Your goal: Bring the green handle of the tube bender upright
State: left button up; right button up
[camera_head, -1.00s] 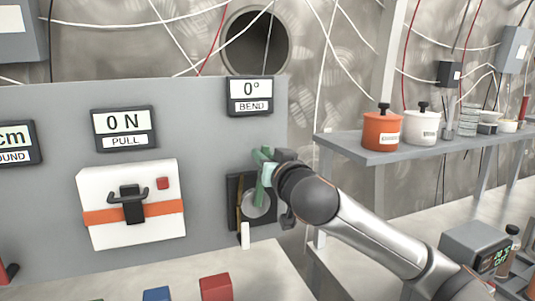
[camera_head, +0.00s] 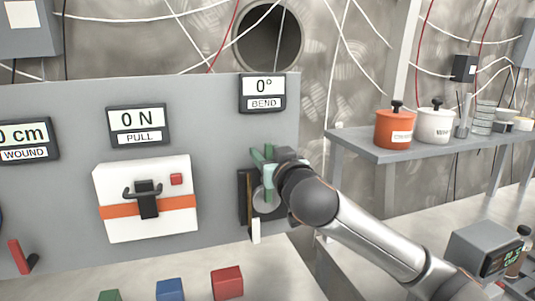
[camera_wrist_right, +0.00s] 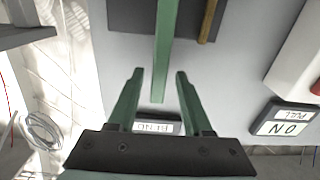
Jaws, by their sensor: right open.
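The tube bender is on the right part of the grey panel in the head view, a dark plate (camera_head: 244,205) with a pale round disc (camera_head: 267,199) and a brass-coloured tube. Its green handle (camera_wrist_right: 166,40) shows in the right wrist view as a long straight bar running between my fingers. My right gripper (camera_wrist_right: 158,74) is open, with one green finger on each side of the bar and gaps visible. In the head view my right gripper (camera_head: 263,157) is at the bender's top and partly hides the handle. My left gripper is not in view.
The bend display (camera_head: 263,93) above reads 0°. A pull display (camera_head: 138,124) and a white box with an orange band (camera_head: 120,225) are to the left. A shelf (camera_head: 400,149) with an orange pot (camera_head: 393,130) and white pot stands right. Coloured blocks lie in front.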

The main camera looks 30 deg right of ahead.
pick_arm(q)
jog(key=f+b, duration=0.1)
jog(key=b, duration=0.1)
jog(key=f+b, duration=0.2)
jog(key=b, duration=0.1)
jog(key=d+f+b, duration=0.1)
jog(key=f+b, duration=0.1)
jog(key=b, duration=0.1)
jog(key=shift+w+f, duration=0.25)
pick_arm(e)
jog(key=v, duration=1.2)
jog(key=shift+s, duration=0.3)
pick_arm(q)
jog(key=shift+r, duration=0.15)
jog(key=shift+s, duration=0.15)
pick_arm(e)
jog(key=shift+f, duration=0.1)
